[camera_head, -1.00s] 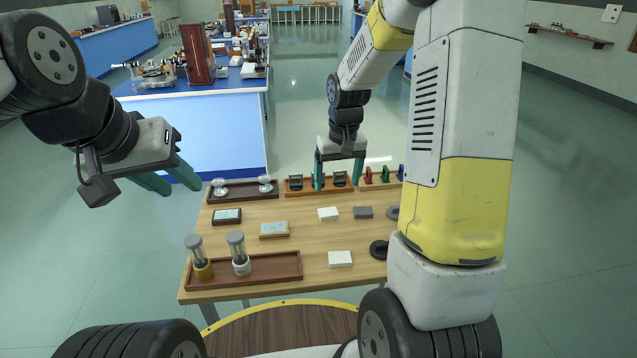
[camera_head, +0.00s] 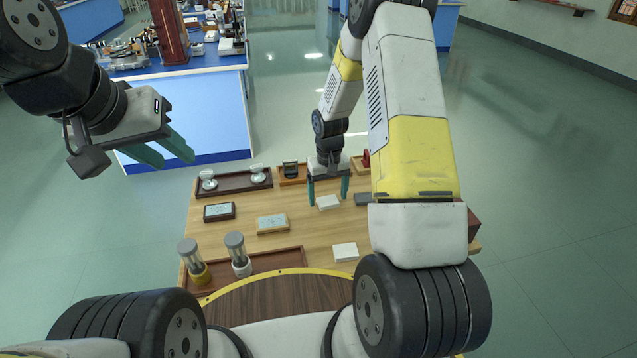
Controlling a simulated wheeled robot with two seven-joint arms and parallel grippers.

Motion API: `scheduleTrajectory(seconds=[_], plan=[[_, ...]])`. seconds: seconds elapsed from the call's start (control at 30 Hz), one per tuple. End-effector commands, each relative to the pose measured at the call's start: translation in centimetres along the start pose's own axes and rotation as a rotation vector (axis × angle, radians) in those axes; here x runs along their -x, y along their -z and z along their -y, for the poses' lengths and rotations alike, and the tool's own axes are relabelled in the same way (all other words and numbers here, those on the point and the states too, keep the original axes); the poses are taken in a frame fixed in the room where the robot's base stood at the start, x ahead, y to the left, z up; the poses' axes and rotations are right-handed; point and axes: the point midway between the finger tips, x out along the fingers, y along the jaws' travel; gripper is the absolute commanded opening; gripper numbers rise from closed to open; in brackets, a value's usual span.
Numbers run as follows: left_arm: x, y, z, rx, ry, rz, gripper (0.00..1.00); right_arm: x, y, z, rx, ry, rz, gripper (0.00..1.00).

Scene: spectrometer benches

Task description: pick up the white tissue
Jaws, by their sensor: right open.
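Two small white flat blocks lie on the wooden table (camera_head: 300,228); I cannot tell for certain which is the white tissue. The far white block (camera_head: 328,203) lies near the table's middle. The near white block (camera_head: 345,252) lies closer to me. My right gripper (camera_head: 329,199) is open and points down, with its teal fingers to the left and right of the far block in the picture. I see no grip on it, and its exact height is hard to tell. My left gripper (camera_head: 166,152) is open and empty in the air, left of the table.
A dark grey block (camera_head: 363,199) lies just right of the far white block. Trays (camera_head: 232,187) line the back edge, and a brown tray (camera_head: 275,260) with two capped cylinders stands in front. Two framed plates lie at left. My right arm hides the table's right part.

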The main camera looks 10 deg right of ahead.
Motion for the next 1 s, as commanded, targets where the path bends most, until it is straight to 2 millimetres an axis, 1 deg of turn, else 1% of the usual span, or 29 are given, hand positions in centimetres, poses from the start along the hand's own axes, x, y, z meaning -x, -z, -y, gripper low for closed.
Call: scheduleTrajectory(seconds=[0.03, 0.1, 0.3, 0.33, 0.47, 0.5, 0.57, 0.6, 0.63, 0.67, 0.87, 1.0], plan=[[0.00, 0.00, 0.00, 0.000, 0.000, 0.000, 0.36, -0.53, -0.01, -0.01, 0.000, 0.000, 0.001, 0.82], [0.00, 0.00, 0.00, 0.000, 0.000, 0.000, 0.36, -0.82, 0.02, -0.02, 0.000, 0.000, 0.000, 0.82], [0.00, 0.01, 0.00, 0.000, 0.000, 0.000, 0.36, -0.86, 0.04, -0.03, 0.000, 0.000, -0.001, 0.82], [0.00, 0.01, 0.00, 0.000, 0.000, 0.000, 0.36, -0.86, 0.04, -0.03, 0.000, 0.000, -0.001, 0.80], [0.00, 0.01, 0.00, 0.000, 0.000, 0.000, 0.36, -0.85, 0.04, -0.02, 0.000, 0.000, -0.001, 0.54], [0.00, 0.01, 0.00, 0.000, 0.000, 0.000, 0.36, -0.85, 0.04, -0.02, 0.000, 0.000, -0.001, 0.46], [0.00, 0.01, 0.00, 0.000, 0.000, 0.000, 0.36, -0.84, 0.04, -0.02, 0.000, 0.000, -0.001, 0.35], [0.00, 0.01, 0.00, 0.000, 0.000, 0.000, 0.36, -0.84, 0.04, -0.02, 0.000, 0.000, -0.001, 0.27], [0.00, 0.01, 0.00, 0.000, 0.000, 0.000, 0.36, -0.84, 0.04, -0.02, 0.000, 0.000, -0.001, 0.21], [0.00, 0.01, 0.00, 0.000, 0.000, 0.000, 0.36, -0.84, 0.04, -0.02, 0.000, 0.000, -0.001, 0.18], [0.00, 0.01, 0.00, 0.000, 0.000, 0.000, 0.36, -0.81, 0.04, -0.02, 0.000, 0.000, -0.001, 0.18], [0.00, 0.01, 0.00, 0.000, 0.000, 0.000, 0.36, -0.39, 0.08, -0.02, 0.000, 0.000, -0.003, 0.18]])
